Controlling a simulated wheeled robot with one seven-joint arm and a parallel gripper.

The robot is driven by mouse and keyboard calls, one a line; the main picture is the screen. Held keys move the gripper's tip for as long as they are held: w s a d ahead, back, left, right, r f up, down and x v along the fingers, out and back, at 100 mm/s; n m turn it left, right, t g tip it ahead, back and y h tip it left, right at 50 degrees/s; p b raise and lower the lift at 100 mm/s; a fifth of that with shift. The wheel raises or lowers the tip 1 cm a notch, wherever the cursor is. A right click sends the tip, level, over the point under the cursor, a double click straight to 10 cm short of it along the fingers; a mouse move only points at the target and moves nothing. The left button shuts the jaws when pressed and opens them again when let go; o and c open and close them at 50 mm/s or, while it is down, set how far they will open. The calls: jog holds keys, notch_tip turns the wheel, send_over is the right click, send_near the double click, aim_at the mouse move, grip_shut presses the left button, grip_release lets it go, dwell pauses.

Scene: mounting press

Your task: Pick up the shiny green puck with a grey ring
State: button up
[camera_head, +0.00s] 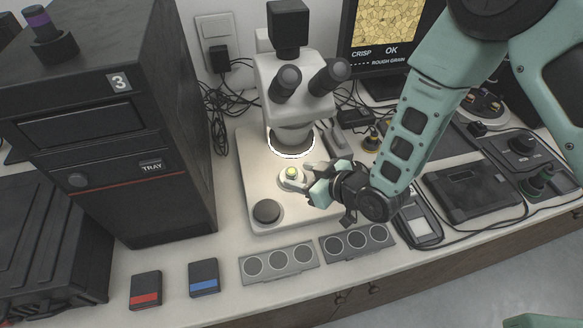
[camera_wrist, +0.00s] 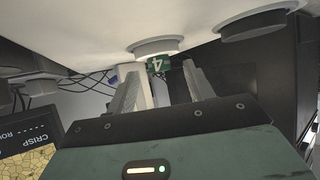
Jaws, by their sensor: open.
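A small green piece (camera_head: 291,172) with a bright yellow-green top stands on the pale round stage of the microscope. In the wrist view a green piece marked 4 (camera_wrist: 158,65) shows against the round stage (camera_wrist: 155,47), between and beyond my fingers; the picture is upside down. I cannot make out a grey ring on it. My gripper (camera_head: 310,180) is open, just right of the piece in the head view. Its two pale fingers (camera_wrist: 163,88) are apart, with nothing clearly held. Another dark green piece (camera_head: 541,180) sits on a black device at the far right.
The microscope (camera_head: 290,85) rises close behind my gripper, with a black knob (camera_head: 266,211) on its base. Two grey three-hole racks (camera_head: 280,276) lie in front. A dark cabinet marked 3 (camera_head: 150,110) stands left. A monitor (camera_head: 375,55) stands behind my arm.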

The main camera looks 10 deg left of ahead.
jog(key=shift+x, duration=0.75)
jog(key=c, duration=1.1)
jog(key=shift+o, duration=0.2)
